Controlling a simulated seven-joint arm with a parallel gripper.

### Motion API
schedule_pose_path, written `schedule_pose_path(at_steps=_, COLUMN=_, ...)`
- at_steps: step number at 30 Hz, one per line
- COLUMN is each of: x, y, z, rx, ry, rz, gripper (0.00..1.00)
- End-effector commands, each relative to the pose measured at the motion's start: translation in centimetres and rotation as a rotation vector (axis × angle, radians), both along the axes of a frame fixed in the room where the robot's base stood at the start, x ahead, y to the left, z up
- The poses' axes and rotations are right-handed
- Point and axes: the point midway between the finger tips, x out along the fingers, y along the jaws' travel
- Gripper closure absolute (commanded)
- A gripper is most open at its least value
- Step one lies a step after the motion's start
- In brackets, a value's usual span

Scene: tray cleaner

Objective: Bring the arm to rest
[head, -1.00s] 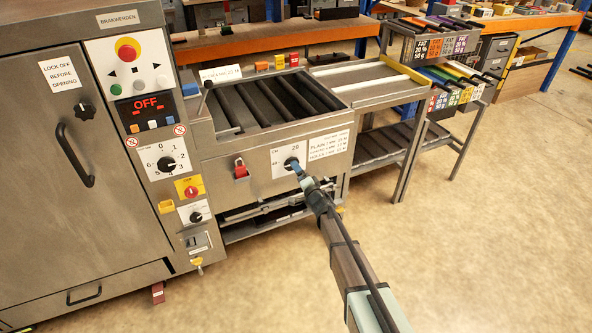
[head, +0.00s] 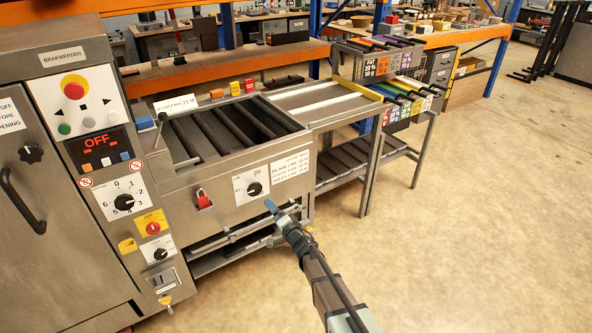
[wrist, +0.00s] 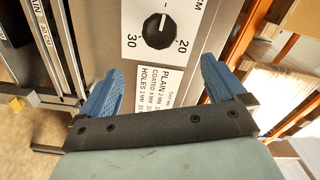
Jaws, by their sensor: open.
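My gripper (head: 272,207) is in front of the machine's front panel, at the lower right of the black CM knob (head: 254,189). In the wrist view the blue fingers of my gripper (wrist: 160,92) are spread wide with nothing between them. The CM knob (wrist: 159,31) shows there beyond the fingers, between marks 30 and 20, and no finger touches it. My arm reaches up from the bottom of the head view.
The roller infeed (head: 225,130) and a red switch (head: 203,199) are on the machine left of my gripper. A side table (head: 325,100) and a rack of coloured trays (head: 385,60) stand behind. The floor (head: 470,230) to the right is clear.

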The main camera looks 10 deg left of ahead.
Motion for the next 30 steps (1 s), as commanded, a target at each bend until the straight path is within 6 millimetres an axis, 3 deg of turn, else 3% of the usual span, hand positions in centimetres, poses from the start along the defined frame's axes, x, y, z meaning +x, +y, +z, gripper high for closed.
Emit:
schedule_pose_path(at_steps=8, x=0.1, y=0.0, z=-0.1, rx=-0.083, ry=-0.075, rz=-0.003, gripper=0.03)
schedule_pose_path(at_steps=14, x=1.1, y=-1.4, z=-2.3, rx=-0.354, ry=-0.171, rz=-0.065, gripper=0.03)
schedule_pose_path(at_steps=19, x=2.1, y=-4.0, z=-5.5, rx=-0.668, ry=-0.183, rz=-0.129, gripper=0.03)
schedule_pose_path(at_steps=23, x=1.6, y=-7.0, z=-8.3, rx=-0.938, ry=-0.139, rz=-0.138, gripper=0.03)
schedule_pose_path(at_steps=26, x=0.1, y=-9.5, z=-10.3, rx=-1.131, ry=-0.074, rz=-0.106, gripper=0.03)
schedule_pose_path(at_steps=30, x=-3.7, y=-13.1, z=-13.0, rx=-1.366, ry=0.045, rz=0.003, gripper=0.03)
